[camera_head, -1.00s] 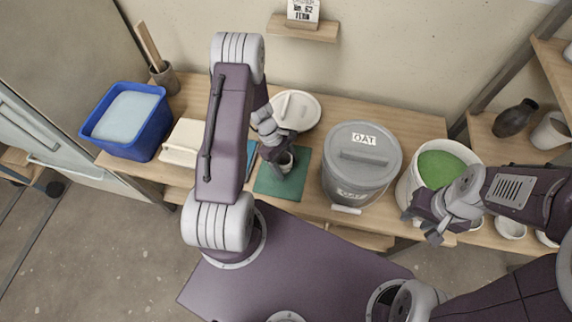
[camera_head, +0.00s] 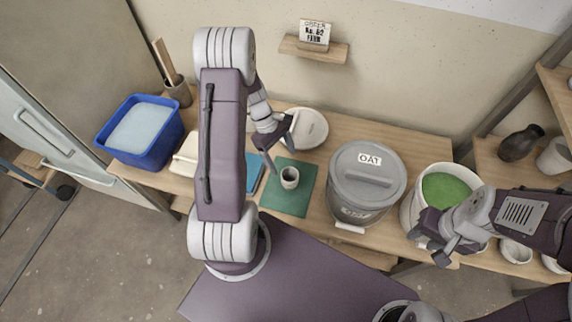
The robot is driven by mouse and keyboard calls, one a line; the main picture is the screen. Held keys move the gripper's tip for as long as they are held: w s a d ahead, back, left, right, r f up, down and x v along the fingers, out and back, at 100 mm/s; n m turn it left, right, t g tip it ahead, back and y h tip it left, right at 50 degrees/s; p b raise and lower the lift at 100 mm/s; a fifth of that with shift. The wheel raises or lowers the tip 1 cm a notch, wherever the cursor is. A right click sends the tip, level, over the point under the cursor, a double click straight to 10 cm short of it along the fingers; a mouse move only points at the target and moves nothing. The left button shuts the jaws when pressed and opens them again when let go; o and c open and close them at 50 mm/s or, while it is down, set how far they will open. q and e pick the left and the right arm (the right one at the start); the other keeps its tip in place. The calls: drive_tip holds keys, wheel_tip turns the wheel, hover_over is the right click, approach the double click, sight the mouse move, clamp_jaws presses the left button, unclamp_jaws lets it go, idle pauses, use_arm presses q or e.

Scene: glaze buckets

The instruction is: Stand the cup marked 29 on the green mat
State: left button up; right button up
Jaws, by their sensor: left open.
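A small pale grey cup (camera_head: 290,178) stands upright on the green mat (camera_head: 291,203), with its dark opening facing up. No mark can be read on it at this size. My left gripper (camera_head: 280,157) is open and empty, behind and slightly left of the cup and apart from it. My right gripper (camera_head: 430,247) is over the front of the white bucket with green glaze (camera_head: 447,192). Its fingers are partly hidden by its own wrist, and I cannot tell whether it is open.
A grey lidded bucket labelled OAT (camera_head: 366,182) stands right of the mat. A round white lid (camera_head: 309,129) lies behind it. A blue mat (camera_head: 252,173), a cream block (camera_head: 186,154) and a blue tub (camera_head: 134,161) are to the left. White bowls (camera_head: 515,251) stand at the right.

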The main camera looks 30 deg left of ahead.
use_arm(q)
drive_tip(key=shift+d+r+m, duration=0.15)
drive_tip(key=shift+r+m, duration=0.15)
drive_tip(key=shift+r, duration=0.05)
drive_tip(key=s+d+r+m+t+y, duration=0.1)
drive_tip(key=s+d+r+m+y, duration=0.1)
drive_tip(key=s+d+r+m, duration=0.2)
drive_tip(key=s+d+r+m+t+y+p, duration=0.1)
drive_tip(key=s+d+r+m+y, duration=0.1)
drive_tip(key=r+m, duration=0.4)
drive_tip(key=s+d+m, duration=0.1)
drive_tip(key=s+m, duration=0.1)
drive_tip(key=m, duration=0.3)
drive_tip(key=shift+s+d+r+p, duration=0.3)
drive_tip(key=shift+s+d, duration=0.1)
